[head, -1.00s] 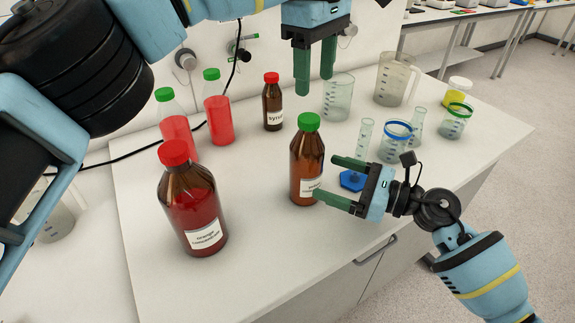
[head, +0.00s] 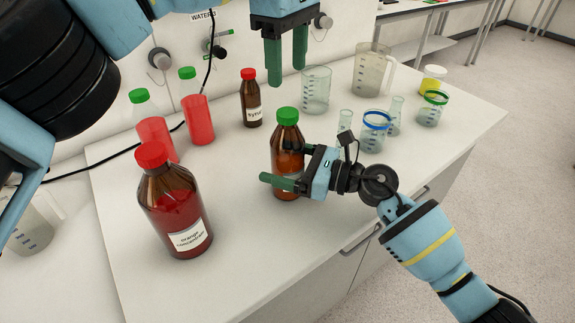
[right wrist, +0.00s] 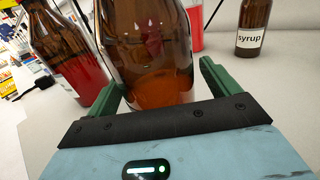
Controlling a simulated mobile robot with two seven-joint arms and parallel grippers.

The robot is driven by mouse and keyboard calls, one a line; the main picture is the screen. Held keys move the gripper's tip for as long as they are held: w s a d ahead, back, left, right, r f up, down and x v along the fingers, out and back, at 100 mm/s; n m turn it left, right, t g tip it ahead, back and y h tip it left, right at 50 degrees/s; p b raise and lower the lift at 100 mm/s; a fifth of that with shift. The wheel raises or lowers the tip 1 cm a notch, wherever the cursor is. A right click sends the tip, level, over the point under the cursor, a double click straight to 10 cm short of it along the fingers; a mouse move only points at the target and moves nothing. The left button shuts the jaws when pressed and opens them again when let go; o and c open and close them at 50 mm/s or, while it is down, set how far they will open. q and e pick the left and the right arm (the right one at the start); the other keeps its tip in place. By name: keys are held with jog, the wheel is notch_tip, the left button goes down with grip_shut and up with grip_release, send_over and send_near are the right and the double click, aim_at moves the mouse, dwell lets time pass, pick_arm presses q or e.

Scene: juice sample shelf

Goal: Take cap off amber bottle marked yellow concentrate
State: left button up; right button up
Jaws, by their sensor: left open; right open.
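The amber bottle (head: 287,145) with a green cap (head: 286,116) stands upright on the white table. Its label is hidden behind my right gripper in the head view, so I cannot read it. My right gripper (head: 284,165) is open, with one finger on each side of the bottle's lower body. In the right wrist view the bottle (right wrist: 155,45) stands between the green fingers, with no clear grip on it. My left gripper (head: 286,78) is open and empty, pointing down above and behind the green cap.
A larger orange concentrate bottle (head: 172,205) with a red cap stands at left front. A syrup bottle (head: 251,103) and two red-filled, green-capped bottles (head: 197,120) stand behind. Beakers, including a blue-ringed one (head: 375,132), and a jug (head: 371,72) stand to the right. The front table is clear.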

aim_at(288, 112)
jog(key=shift+w+a, duration=0.15)
jog(key=shift+a, duration=0.15)
jog(key=shift+c, duration=0.5)
grip_shut()
pick_arm(q)
jog(key=m, duration=1.3)
jog(key=shift+m, duration=0.3)
jog(key=shift+f, duration=0.1)
jog(key=shift+f, duration=3.9)
